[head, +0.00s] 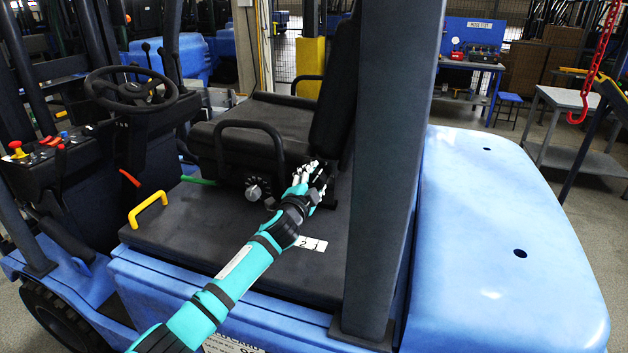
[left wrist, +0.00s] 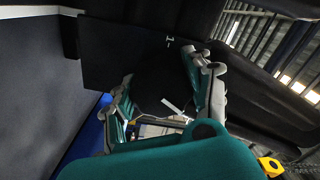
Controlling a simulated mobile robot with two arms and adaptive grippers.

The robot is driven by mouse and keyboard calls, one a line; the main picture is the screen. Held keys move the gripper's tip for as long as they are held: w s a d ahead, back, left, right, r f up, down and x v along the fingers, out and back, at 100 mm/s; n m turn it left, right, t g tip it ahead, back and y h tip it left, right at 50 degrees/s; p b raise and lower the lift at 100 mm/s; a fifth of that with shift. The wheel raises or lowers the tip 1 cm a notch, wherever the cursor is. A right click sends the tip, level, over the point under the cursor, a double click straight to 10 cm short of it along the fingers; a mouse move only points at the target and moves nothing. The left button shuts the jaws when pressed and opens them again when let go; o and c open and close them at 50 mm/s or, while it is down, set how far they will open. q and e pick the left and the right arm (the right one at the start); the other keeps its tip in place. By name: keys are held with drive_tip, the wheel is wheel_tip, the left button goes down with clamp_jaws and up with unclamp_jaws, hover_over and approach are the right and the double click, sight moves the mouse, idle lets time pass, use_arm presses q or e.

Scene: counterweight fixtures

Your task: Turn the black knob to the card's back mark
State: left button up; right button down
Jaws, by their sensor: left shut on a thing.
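My left gripper (head: 314,174) reaches in over the deck to the lower side of the seat, by the foot of the backrest. In the left wrist view its two fingers (left wrist: 160,72) stand on either side of a dark round black knob (left wrist: 152,92), shut on it. A short white line (left wrist: 172,105) shows on or beside the knob. A small white mark (left wrist: 168,42) like an H shows on the dark panel behind it. In the head view the fingers hide the knob. A small white card (head: 312,243) with dark characters lies on the deck below the wrist. My right gripper is not in view.
A yellow handle (head: 147,210) stands on the deck. A thick dark post (head: 385,180) rises close to the right of my forearm. The blue rear cover (head: 490,240) is bare.

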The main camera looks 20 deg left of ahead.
use_arm(q)
drive_tip(key=shift+f, duration=0.2)
drive_tip(key=o, duration=1)
drive_tip(key=shift+o, duration=0.9)
drive_tip(key=shift+r, duration=0.1)
drive_tip(key=s, duration=1.2)
drive_tip(key=shift+a, duration=0.25)
